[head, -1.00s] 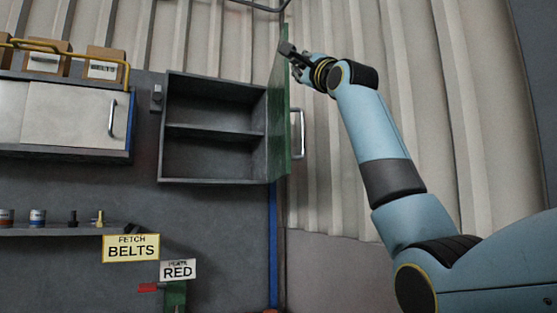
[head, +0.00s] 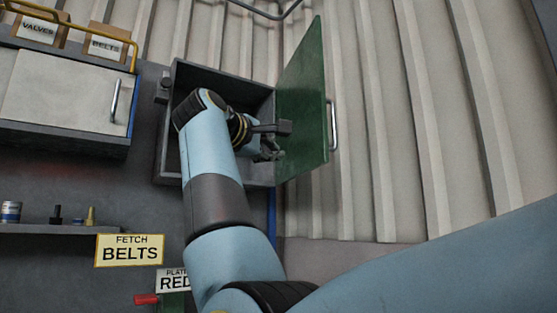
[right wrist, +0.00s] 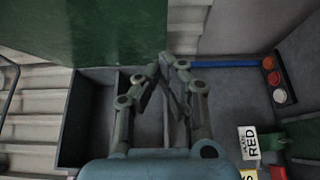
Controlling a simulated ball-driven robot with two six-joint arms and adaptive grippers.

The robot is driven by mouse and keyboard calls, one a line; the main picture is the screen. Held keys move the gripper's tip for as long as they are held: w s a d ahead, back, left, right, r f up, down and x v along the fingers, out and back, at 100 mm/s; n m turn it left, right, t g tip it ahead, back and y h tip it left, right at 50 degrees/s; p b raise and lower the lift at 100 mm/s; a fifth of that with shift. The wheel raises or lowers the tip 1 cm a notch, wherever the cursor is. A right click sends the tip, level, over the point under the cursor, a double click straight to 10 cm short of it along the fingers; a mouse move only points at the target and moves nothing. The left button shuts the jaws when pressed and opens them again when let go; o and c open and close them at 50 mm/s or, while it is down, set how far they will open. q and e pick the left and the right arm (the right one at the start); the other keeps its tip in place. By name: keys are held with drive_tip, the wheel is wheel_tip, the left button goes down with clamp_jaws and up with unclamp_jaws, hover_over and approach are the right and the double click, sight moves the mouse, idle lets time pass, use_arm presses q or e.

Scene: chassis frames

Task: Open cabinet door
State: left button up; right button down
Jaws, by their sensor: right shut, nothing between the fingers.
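The cabinet (head: 175,78) on the wall is open. Its green door (head: 303,95) stands swung out to the right, with the inner face toward me and the metal handle (head: 333,126) on the far side. My right gripper (head: 281,140) is shut and empty, at the inner side of the door in front of the cabinet opening; I cannot tell whether it touches the door. In the right wrist view the shut fingers (right wrist: 172,64) show below the green door (right wrist: 118,32), with the grey cabinet (right wrist: 88,110) at left. My right arm hides much of the interior. My left gripper is not in view.
A white-fronted cabinet (head: 62,90) with a bar handle hangs at left, with boxes (head: 104,42) and a yellow rail on top. A shelf (head: 50,229) with small items and a BELTS sign (head: 129,250) are below. Ribbed wall (head: 420,140) lies right of the door.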

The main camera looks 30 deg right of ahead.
drive_tip(key=p+x, duration=0.2)
drive_tip(key=x, duration=0.3)
drive_tip(key=p, duration=0.2)
approach(311, 163)
drive_tip(key=w+x, duration=0.1)
drive_tip(key=x, duration=0.4)
drive_tip(key=shift+s, duration=0.45)
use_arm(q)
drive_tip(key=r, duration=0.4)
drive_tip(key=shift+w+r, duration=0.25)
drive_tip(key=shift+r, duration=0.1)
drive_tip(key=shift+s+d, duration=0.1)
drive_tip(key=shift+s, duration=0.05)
